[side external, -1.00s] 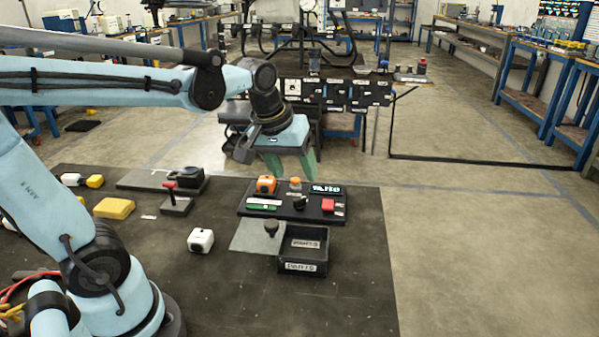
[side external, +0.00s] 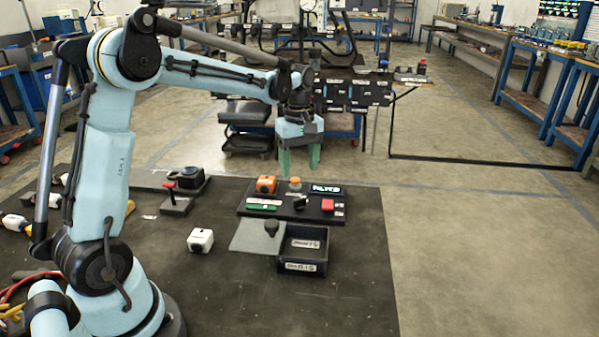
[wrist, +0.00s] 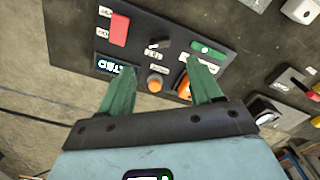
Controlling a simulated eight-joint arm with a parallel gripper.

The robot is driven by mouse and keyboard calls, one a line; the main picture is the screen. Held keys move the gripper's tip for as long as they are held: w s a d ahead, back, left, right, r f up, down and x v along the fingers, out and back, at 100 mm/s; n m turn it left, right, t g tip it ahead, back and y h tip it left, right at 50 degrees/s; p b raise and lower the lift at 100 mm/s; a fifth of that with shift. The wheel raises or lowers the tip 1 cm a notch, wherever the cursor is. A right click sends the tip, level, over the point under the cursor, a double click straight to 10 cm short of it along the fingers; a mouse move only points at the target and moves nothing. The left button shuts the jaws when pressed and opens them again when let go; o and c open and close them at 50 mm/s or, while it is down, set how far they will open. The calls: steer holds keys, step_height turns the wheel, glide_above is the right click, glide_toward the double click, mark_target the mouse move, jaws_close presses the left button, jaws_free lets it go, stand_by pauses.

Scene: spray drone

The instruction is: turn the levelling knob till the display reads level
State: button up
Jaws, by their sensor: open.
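A black panel (side external: 252,211) lies on the dark bench. It carries a black knob (side external: 300,202), a small lit display (side external: 326,189) with text too blurred to read, and a green strip like a level vial (side external: 262,208). The wrist view shows the black knob (wrist: 153,44), the display (wrist: 115,67) and the green strip (wrist: 207,47). My gripper (side external: 299,163) is open and empty, with green fingers pointing down, above the panel's far side and apart from it. In the wrist view, my gripper (wrist: 160,70) has the knob beyond and between its fingertips.
On the panel are an orange block (side external: 266,184), an orange-capped part (side external: 295,184) and a red block (side external: 328,204). An open black parts box (side external: 303,267) and a grey plate with a dark knob (side external: 272,227) stand in front. A white block (side external: 200,240) sits left.

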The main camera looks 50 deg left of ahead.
mark_target(300, 198)
step_height(300, 198, down, 9)
steer(key=shift+f, duration=0.15)
stand_by(0.4)
steer(key=c, duration=1)
steer(key=shift+c, duration=0.2)
steer(key=shift+m, duration=3.1)
steer(key=o, duration=1)
